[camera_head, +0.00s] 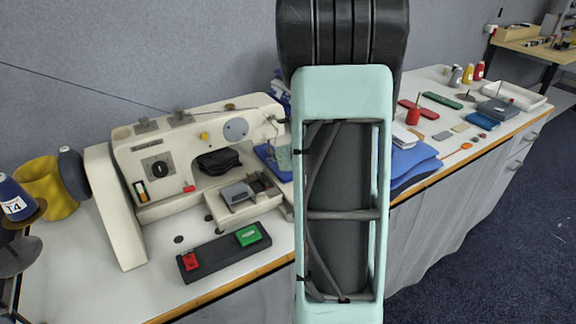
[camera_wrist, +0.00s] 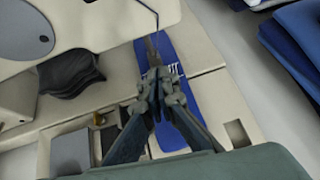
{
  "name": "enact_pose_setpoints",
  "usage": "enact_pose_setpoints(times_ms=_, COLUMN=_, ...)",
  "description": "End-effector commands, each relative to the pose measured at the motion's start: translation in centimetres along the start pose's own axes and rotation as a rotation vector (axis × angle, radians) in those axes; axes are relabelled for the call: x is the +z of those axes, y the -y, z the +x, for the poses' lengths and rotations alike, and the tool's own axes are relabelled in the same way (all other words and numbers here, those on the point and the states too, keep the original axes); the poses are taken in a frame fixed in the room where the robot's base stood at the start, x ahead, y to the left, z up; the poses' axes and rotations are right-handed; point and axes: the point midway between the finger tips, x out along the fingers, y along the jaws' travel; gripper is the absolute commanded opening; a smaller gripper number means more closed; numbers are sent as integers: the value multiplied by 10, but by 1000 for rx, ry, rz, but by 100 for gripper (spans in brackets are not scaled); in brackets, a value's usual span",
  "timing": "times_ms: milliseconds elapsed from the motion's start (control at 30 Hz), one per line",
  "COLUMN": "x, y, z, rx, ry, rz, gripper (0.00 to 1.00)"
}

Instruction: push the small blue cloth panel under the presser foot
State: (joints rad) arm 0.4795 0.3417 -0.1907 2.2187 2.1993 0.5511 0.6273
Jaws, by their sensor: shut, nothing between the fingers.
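The small blue cloth panel (camera_wrist: 187,118) lies flat on the cream bed of the sewing machine (camera_head: 215,140), with white lettering partly covered. It shows partly in the head view (camera_head: 265,157), left of my arm. My gripper (camera_wrist: 155,72) is shut and empty, its fingertips over the panel in the wrist view. Whether they touch the cloth I cannot tell. The panel's far end reaches towards the machine head (camera_wrist: 95,20). The presser foot is not clearly visible; my fingers and the machine head crowd that spot. My arm covers the middle of the head view.
A black bundle (camera_wrist: 70,72) sits in the machine's opening. An open accessory compartment (camera_head: 240,196) lies in front of it. Folded blue cloths (camera_head: 412,163) lie right of my arm.

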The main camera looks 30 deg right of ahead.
Motion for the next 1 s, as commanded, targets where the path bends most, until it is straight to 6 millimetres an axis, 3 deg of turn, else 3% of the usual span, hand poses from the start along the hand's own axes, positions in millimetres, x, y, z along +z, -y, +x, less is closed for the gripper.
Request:
enact_pose_setpoints(times_ms=67, x=-12, y=0, z=8, rx=-1, ry=-5, rz=4, gripper=0)
enact_pose_setpoints(times_ms=633, x=-18, y=0, z=10, rx=-1, ry=-9, rz=1, gripper=0)
enact_pose_setpoints(times_ms=1000, x=-29, y=0, z=-2, rx=-2, ry=-15, rz=3, gripper=0)
